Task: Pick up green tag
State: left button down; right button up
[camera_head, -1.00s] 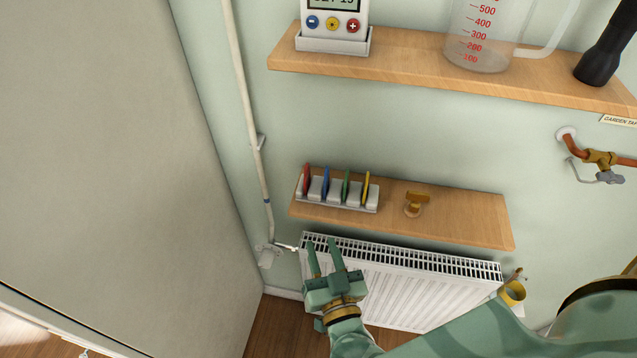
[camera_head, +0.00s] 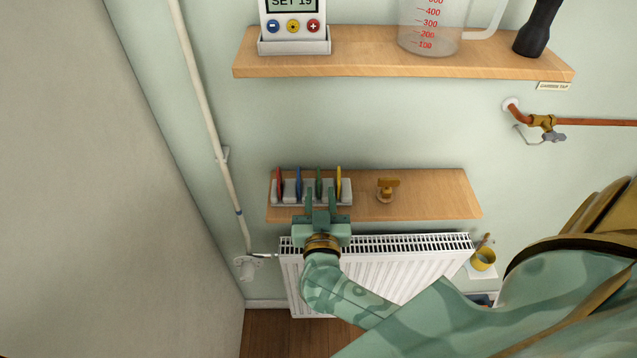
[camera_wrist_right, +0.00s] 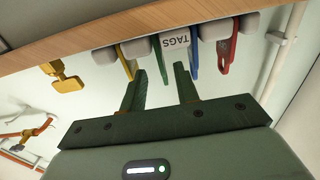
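The green tag (camera_head: 319,183) stands upright in a pale slotted rack (camera_head: 345,195) on the lower wooden shelf, between a blue tag (camera_head: 298,183) and a yellow tag (camera_head: 339,182). A red tag (camera_head: 279,183) stands at the rack's left end. My right gripper (camera_head: 321,197) is open at the rack's front, its fingers either side of the green tag's line. In the right wrist view the green tag (camera_wrist_right: 160,58) shows as a narrow strip beyond the gap between the open fingertips (camera_wrist_right: 159,77). I cannot tell whether they touch it. My left gripper is not in view.
A brass fitting (camera_head: 387,190) stands on the lower shelf (camera_head: 435,195), right of the rack. A white radiator (camera_head: 380,268) is below. The upper shelf (camera_head: 370,58) holds a thermostat, a measuring jug (camera_head: 432,28) and a torch. A pipe runs down the left wall.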

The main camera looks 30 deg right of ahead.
aim_at(319, 175)
jog(key=x, duration=0.7)
jog(key=shift+w+f+b, duration=0.15)
jog(key=shift+w+b, duration=0.05)
jog(key=shift+b, duration=0.2)
jog(key=shift+s+a, duration=0.1)
jog(key=shift+c, duration=0.9)
grip_shut()
